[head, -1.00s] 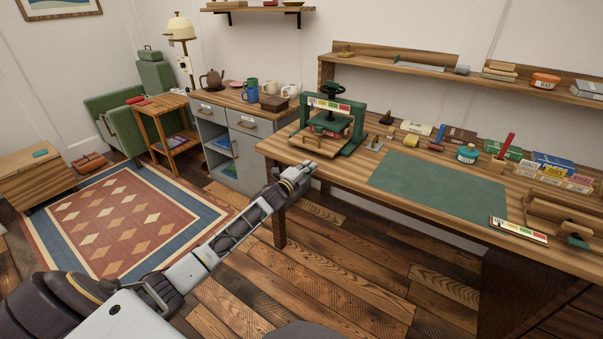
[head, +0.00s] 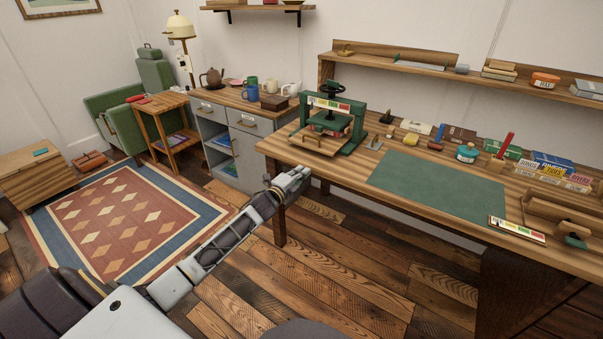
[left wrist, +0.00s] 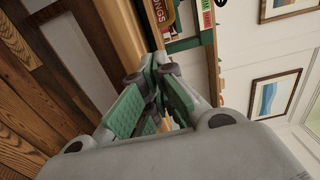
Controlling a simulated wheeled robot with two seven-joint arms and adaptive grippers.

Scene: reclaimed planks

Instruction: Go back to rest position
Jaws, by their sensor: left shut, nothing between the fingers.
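My left gripper (head: 294,180) is at the end of my left arm, just off the front left edge of the workbench (head: 345,178), below the green book press (head: 333,122). Its fingers are closed together and empty. In the left wrist view the green-padded fingers (left wrist: 152,98) meet, with nothing held between them. Whether they touch the bench edge cannot be told. My right gripper is not in view.
A green mat (head: 438,186) lies on the bench, with small boxes, a jar (head: 467,153) and a colour strip (head: 517,230) around it. A grey cabinet (head: 247,150) with mugs stands to the left.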

